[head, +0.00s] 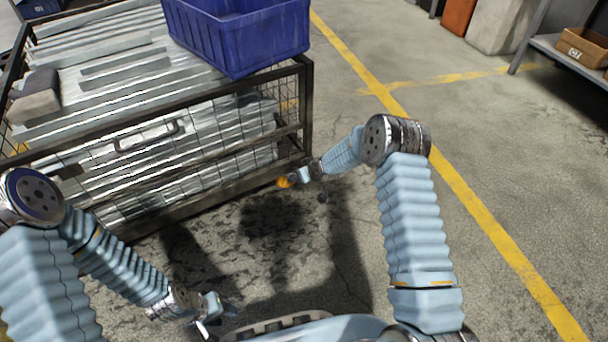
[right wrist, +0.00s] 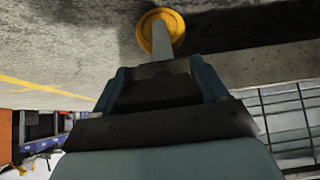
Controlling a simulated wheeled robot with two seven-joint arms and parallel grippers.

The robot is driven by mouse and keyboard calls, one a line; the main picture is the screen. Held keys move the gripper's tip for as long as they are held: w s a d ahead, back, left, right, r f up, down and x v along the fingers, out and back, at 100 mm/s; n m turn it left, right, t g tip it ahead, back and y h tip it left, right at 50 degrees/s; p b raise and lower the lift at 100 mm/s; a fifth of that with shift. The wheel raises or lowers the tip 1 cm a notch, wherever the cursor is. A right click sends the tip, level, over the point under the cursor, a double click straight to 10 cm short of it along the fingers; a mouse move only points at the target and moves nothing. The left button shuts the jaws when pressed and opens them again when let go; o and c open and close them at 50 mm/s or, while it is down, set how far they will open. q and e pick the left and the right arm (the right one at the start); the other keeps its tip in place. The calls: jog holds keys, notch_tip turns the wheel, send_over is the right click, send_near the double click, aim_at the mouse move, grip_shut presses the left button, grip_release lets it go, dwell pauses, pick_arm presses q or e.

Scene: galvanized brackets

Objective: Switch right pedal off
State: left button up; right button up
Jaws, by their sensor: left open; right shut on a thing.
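A yellow round piece (head: 284,182) is at the tip of my right gripper (head: 296,180), low beside the near right corner of the wire-sided cage. In the right wrist view the yellow round piece (right wrist: 160,31) shows as a disc at the end of a narrow grey bar. My right gripper is shut on it. I cannot tell whether the grey bar is its stem or my fingers, nor whether this piece is the right pedal. No other pedal can be made out. My left gripper (head: 218,318) is open and empty at the bottom of the head view.
The cage (head: 308,110) holds stacked galvanized metal, with a blue bin (head: 235,60) and a grey block (head: 37,96) on top. Yellow lines (head: 470,205) mark the concrete floor. A shelf with a cardboard box (head: 582,48) stands far right. The floor to the right is clear.

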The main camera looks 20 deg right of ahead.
jog(key=shift+r, duration=0.1)
dwell(0.5)
jog(key=o, duration=1.4)
jog(key=p+v, duration=0.2)
jog(key=v, duration=1.1)
jog(key=shift+r, duration=0.45)
jog(key=shift+s, duration=0.1)
